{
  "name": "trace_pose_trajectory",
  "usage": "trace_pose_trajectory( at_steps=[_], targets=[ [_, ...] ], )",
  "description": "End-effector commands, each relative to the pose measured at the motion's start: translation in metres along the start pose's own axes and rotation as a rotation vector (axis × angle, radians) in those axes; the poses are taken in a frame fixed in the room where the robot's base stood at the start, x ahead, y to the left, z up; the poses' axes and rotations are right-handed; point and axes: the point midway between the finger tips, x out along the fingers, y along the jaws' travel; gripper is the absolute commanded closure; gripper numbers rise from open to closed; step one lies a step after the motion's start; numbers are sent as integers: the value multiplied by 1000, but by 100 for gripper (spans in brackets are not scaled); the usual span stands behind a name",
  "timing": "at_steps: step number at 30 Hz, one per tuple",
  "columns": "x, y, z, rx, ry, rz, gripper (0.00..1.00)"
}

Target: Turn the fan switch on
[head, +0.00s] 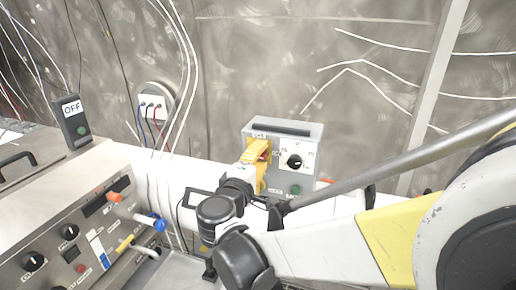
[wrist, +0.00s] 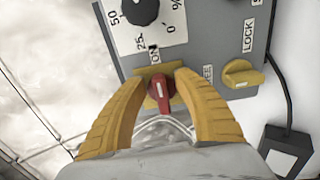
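In the wrist view a small red switch handle (wrist: 160,94) sits on a yellow plate (wrist: 151,72), beside an "ON" label. The handle lies roughly up and down in that picture. No label naming the fan is readable. My gripper (wrist: 163,80) has its two yellow fingers on either side of the red handle, with a gap visible on each side, so it is open. In the head view my gripper (head: 258,156) is at the left part of the grey control box (head: 310,132) and hides the red switch there.
The box also has a black dial (head: 294,161), a green button (head: 295,190) and a yellow knob (wrist: 243,75) near a "LOCK" label. A panel with knobs (head: 70,232) stands at the left. An "OFF" sign box (head: 73,122) and cables are near the wall.

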Motion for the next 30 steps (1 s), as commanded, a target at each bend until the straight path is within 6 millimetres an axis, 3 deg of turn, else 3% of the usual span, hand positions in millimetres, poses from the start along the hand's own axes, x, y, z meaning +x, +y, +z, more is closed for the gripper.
trace_pose_trajectory(
  at_steps=[8, 21, 30],
  targets=[
    [-14, 0, -1, 0, 2, 0, 64],
    [-104, 0, -1, 0, 3, 0, 64],
    [-120, 0, 0, 0, 0, 0, 64]
  ],
)
